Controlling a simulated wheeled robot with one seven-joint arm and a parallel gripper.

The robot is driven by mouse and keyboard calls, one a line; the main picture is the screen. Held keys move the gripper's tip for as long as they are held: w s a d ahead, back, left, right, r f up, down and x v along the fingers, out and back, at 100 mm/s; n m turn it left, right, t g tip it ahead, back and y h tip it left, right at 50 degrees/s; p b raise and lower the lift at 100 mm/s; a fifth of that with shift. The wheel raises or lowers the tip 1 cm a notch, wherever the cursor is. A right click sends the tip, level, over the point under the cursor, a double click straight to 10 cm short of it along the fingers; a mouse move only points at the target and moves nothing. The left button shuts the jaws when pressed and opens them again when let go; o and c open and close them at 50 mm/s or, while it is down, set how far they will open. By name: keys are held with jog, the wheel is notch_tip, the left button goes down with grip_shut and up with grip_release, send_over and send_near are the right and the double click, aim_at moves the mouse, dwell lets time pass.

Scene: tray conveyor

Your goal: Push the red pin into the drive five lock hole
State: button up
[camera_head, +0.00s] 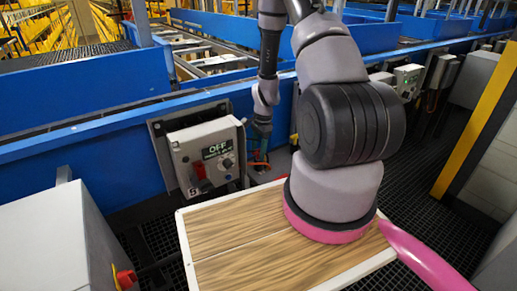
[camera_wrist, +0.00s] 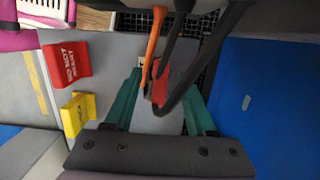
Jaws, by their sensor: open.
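In the head view, a grey drive box (camera_head: 207,150) marked 5 is fixed to the blue conveyor side, with an OFF label and a dark knob on its face. My gripper (camera_head: 261,155) hangs just right of the box. In the wrist view, my gripper (camera_wrist: 160,108) has its two green fingers spread apart. A narrow red piece (camera_wrist: 161,80), possibly the red pin, shows between them, apart from both fingers. An orange cord and black cables partly cover it. I cannot make out the lock hole.
In the wrist view, a red tag (camera_wrist: 66,62) with white lettering and a yellow tag (camera_wrist: 78,113) lie left of the fingers. In the head view, a wood-topped tray (camera_head: 215,226) is below my arm. A grey cabinet (camera_head: 45,240) stands at lower left.

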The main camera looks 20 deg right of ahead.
jog(key=shift+c, duration=0.3)
grip_shut()
jog(key=shift+r, duration=0.35)
jog(key=shift+r, duration=2.45)
jog(key=shift+r, duration=0.1)
jog(key=shift+r, duration=1.95)
